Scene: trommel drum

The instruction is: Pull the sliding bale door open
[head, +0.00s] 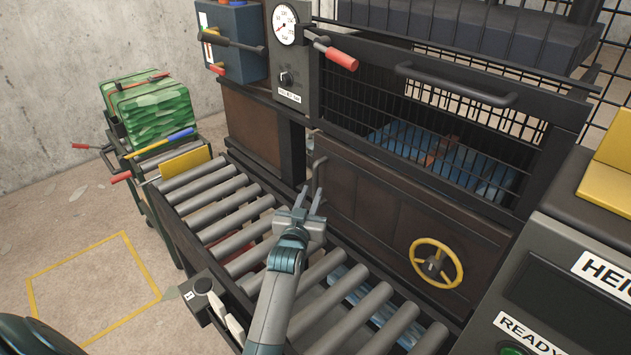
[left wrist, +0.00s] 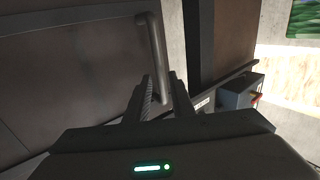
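The sliding bale door is a brown panel (head: 365,205) behind the roller bed, and it looks shut. A grey vertical bar handle (head: 317,168) stands at its left edge. My left gripper (head: 310,192) is open and empty, with its fingers pointing at the handle's lower part. In the left wrist view, the handle (left wrist: 154,50) reaches down between the two fingers (left wrist: 162,88) of the gripper. I see a gap on the right side; whether a finger touches the bar I cannot tell. My right gripper is not in view.
A yellow handwheel (head: 436,262) sits on the brown panel's right part. Rollers (head: 215,208) run below my left arm. A gauge post (head: 290,55) with a red-tipped lever stands left of the door. A console (head: 560,270) stands at right. A cart with green bales (head: 150,108) is at left.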

